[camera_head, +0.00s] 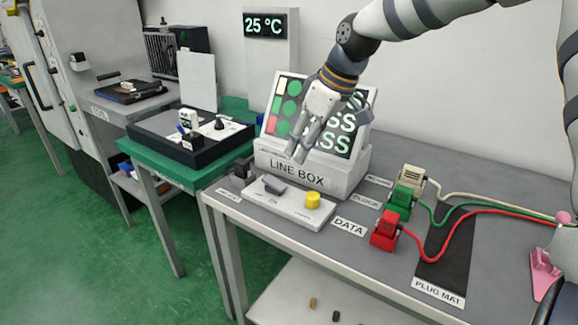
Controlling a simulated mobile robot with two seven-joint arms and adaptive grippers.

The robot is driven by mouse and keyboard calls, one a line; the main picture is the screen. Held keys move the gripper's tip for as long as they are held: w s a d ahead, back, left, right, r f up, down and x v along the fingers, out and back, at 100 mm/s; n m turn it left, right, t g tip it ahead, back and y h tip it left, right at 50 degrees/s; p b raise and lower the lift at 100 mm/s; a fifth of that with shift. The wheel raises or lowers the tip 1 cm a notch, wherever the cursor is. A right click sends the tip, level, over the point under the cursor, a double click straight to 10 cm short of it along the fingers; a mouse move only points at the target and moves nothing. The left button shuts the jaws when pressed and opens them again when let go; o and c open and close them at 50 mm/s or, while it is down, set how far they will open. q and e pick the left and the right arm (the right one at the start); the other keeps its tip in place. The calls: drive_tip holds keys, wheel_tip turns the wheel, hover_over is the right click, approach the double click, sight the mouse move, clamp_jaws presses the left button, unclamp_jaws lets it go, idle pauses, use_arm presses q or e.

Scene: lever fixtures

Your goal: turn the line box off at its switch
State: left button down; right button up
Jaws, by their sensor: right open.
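The line box (308,178) is a light block labelled LINE BOX at the back of the grey table. A tilted display (283,108) on top shows green lamps, a red patch and text ending in SS. In front lies a low white panel (287,205) with a dark grey switch (273,185) and a yellow knob (313,200). Small lettering near the switch is hard to read. My right gripper (298,153) is open and empty, pointing down in front of the display, above the switch panel. It covers part of the display. My left gripper is out of view.
Red (385,232), green (400,205) and cream (412,180) plugs with cables stand right of the panel, by a DATA label. A black plug mat (445,245) lies beyond them. A dark block (240,170) sits left of the panel. A green-topped bench (165,165) adjoins at left.

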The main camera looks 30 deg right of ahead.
sight(283, 187)
drive_tip(key=x, duration=0.5)
drive_tip(key=b+x, duration=0.1)
drive_tip(key=x, duration=0.5)
drive_tip(key=shift+s+a+f, duration=0.1)
drive_tip(key=shift+a+f, duration=0.05)
drive_tip(key=shift+a, duration=0.1)
drive_tip(key=shift+f, duration=0.2)
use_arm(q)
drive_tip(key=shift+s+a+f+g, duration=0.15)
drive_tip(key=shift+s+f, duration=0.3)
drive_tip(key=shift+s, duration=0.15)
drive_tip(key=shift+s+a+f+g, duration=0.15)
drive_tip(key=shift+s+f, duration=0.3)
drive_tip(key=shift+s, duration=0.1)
use_arm(e)
drive_tip(key=shift+r, duration=0.1)
